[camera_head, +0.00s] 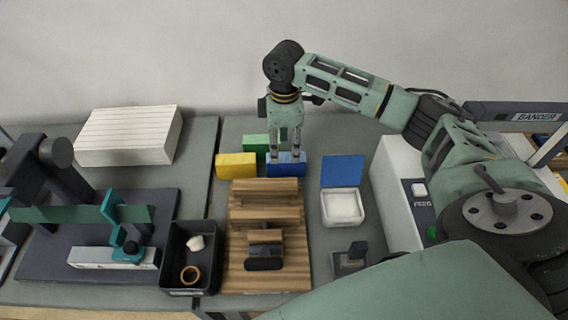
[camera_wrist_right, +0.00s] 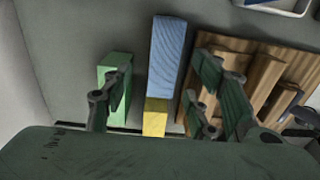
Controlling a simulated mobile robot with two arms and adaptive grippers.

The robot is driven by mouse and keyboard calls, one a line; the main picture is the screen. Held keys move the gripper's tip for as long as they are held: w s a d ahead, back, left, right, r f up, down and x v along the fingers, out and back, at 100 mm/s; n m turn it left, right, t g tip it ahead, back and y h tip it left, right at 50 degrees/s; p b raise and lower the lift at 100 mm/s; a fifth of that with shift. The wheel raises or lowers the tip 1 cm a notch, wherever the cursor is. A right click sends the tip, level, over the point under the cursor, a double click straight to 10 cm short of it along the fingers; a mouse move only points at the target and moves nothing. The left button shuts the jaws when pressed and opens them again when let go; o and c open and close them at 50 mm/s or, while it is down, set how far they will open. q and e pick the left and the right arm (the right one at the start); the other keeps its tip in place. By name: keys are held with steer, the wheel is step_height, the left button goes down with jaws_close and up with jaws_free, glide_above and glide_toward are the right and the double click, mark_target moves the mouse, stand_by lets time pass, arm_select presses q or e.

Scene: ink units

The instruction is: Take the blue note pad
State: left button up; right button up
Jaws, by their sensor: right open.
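The blue note pad (camera_head: 288,170) stands behind the wooden rack in the head view, with a yellow pad (camera_head: 236,166) to its left and a green pad (camera_head: 255,143) behind. My right gripper (camera_head: 284,157) points down at the blue pad, its fingers open, and partly covers its top. In the right wrist view the blue pad (camera_wrist_right: 166,55), yellow pad (camera_wrist_right: 155,118) and green pad (camera_wrist_right: 116,98) show. The open right gripper (camera_wrist_right: 160,92) has the green pad by its left finger, and the blue pad lies between the fingers. I cannot tell whether a finger touches a pad. My left gripper is not in view.
The wooden stepped rack (camera_head: 265,225) is close in front of the pads. An open white box with a blue lid (camera_head: 342,171) stands to the right. A black tray (camera_head: 190,279) and a dark press-like device (camera_head: 60,215) are left. A white paper stack (camera_head: 128,136) lies back left.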

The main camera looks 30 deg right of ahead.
mark_target(286, 157)
steer(key=shift+s+f, duration=0.25)
steer(key=shift+f, duration=0.1)
steer(key=f, duration=0.1)
steer(key=f+p, duration=0.1)
steer(key=f, duration=0.1)
steer(key=shift+s+d+f+p, duration=0.1)
steer(key=shift+s+f+p, duration=0.1)
steer(key=shift+f+p, duration=0.1)
steer(key=shift+w+f, duration=0.15)
steer(key=shift+f, duration=0.35)
steer(key=shift+c, duration=1)
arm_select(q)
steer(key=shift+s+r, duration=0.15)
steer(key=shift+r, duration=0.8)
arm_select(e)
jaws_close()
